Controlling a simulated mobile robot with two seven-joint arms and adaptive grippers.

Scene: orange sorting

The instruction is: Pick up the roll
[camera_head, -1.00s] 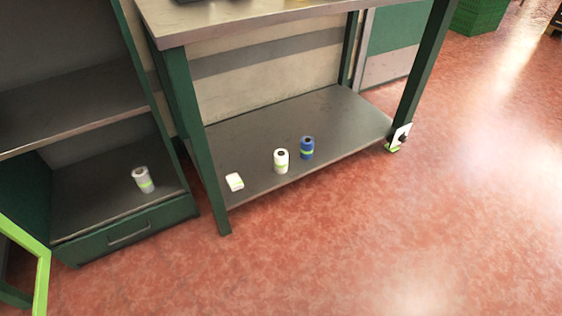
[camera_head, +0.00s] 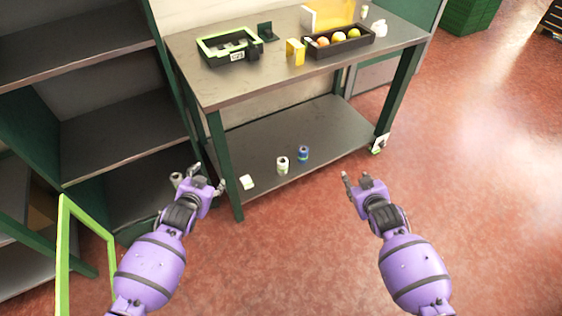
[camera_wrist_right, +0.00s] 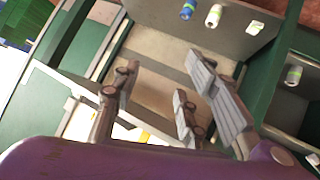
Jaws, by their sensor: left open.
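A white roll (camera_head: 282,165) with a green band stands upright on the lower shelf of the workbench. A blue roll (camera_head: 303,154) stands just right of it. Both also show at the top of the right wrist view, the white roll (camera_wrist_right: 213,15) and the blue roll (camera_wrist_right: 187,10). Another pale roll (camera_wrist_right: 293,76) is on the cabinet shelf in that view. My left gripper (camera_head: 207,178) is open and empty in front of the cabinet. My right gripper (camera_head: 356,182) is open and empty, right of the bench shelf. Its spread fingers (camera_wrist_right: 160,95) show in the wrist view.
A small white packet (camera_head: 247,182) lies on the lower shelf (camera_head: 335,130). The bench top (camera_head: 225,92) carries a green-edged box (camera_head: 230,48) and a black tray (camera_head: 364,44) of fruit. Green bench legs (camera_head: 222,150) flank the shelf.

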